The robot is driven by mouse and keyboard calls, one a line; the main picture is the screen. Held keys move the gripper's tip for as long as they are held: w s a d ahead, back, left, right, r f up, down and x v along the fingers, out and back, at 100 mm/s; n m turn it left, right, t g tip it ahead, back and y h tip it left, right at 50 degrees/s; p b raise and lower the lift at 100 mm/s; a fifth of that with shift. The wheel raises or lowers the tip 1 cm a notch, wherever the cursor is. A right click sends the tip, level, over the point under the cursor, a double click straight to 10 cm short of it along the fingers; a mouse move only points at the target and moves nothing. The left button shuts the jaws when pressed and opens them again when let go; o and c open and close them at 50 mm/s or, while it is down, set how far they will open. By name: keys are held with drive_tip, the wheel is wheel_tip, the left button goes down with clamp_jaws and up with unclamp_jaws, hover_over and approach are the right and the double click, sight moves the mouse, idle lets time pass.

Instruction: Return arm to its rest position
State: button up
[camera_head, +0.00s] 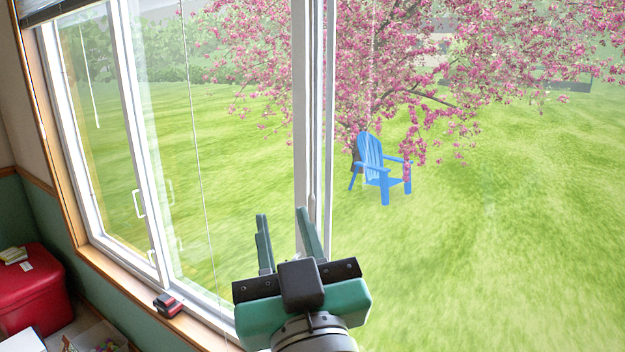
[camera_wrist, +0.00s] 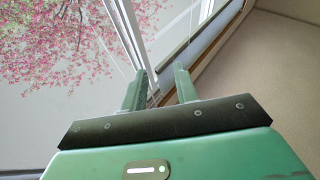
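My gripper (camera_head: 284,214) is raised in front of the window, at the lower middle of the head view, with its green fingers pointing up and away. The two fingers stand apart with nothing between them. The fingers also show in the wrist view (camera_wrist: 160,82), apart and empty, with the window frame behind them. The white window frame post (camera_head: 308,120) rises just behind the fingertips in the head view. I cannot tell whether the fingers touch it.
A sliding window pane with a white handle (camera_head: 139,204) is at the left. A small red and black object (camera_head: 168,305) lies on the wooden sill (camera_head: 128,283). A red box (camera_head: 32,290) stands at lower left. Outside are a blue chair (camera_head: 383,172) and a pink-blossomed tree (camera_head: 400,60).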

drive_tip(key=s+d+r+m+t+h, duration=0.25)
drive_tip(key=s+m+h, duration=0.2)
drive_tip(key=s, duration=0.95)
wheel_tip(320, 180, up, 28)
drive_tip(key=p, duration=2.7)
drive_tip(key=shift+w+t, duration=0.45)
drive_tip(key=shift+a+r+n+h, duration=0.1)
drive_tip(key=shift+n+h, duration=0.15)
